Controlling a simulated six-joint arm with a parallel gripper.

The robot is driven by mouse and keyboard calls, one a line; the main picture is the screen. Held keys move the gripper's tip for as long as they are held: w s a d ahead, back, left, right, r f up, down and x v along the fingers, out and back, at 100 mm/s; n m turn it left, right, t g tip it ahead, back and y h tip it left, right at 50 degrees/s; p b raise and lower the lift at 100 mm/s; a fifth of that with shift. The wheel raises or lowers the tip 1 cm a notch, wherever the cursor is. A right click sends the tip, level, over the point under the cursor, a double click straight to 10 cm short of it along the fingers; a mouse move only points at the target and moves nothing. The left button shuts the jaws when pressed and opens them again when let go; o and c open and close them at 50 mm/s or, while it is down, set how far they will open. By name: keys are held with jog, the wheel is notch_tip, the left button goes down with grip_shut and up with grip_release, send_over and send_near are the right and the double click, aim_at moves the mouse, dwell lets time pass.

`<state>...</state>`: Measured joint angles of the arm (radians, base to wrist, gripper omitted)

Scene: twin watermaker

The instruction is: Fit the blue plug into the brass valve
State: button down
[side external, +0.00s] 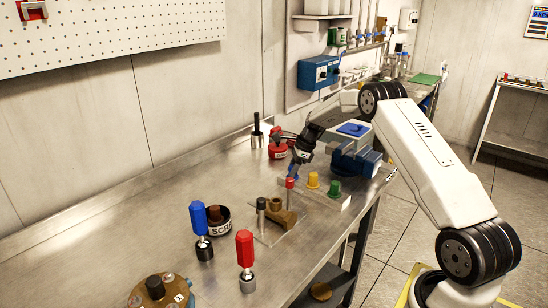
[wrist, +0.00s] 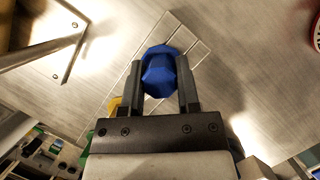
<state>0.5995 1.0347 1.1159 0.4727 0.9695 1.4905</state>
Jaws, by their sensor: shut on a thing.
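The blue plug (wrist: 160,72) is between the two fingers of my gripper (wrist: 159,66) in the wrist view, and the fingers are shut on it. In the side view my gripper (side external: 295,170) points down at the far end of the row of coloured plugs, with a little of the blue plug (side external: 293,177) showing below it. The pale plug rack lies under the plug; I cannot tell whether the plug is clear of it. The brass valve (side external: 284,214) stands on a flat metal plate (side external: 268,238), nearer the camera and apart from my gripper.
Red (side external: 290,183), yellow (side external: 313,180) and green (side external: 334,187) plugs stand close by. A blue vise (side external: 357,162) is behind. A scrap cup (side external: 218,221), a blue-handled tool (side external: 199,219) and a red-handled tool (side external: 245,250) stand left of the valve.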

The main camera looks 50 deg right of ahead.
jog(key=shift+r, duration=0.1)
jog(key=shift+r, duration=0.9)
jog(key=s+a+r, duration=0.2)
jog(key=s+r, duration=0.3)
jog(key=s, duration=0.1)
jog(key=s+a+r, duration=0.3)
jog(key=s+r, duration=0.3)
jog(key=shift+s+a, duration=0.3)
jog(key=shift+s, duration=0.1)
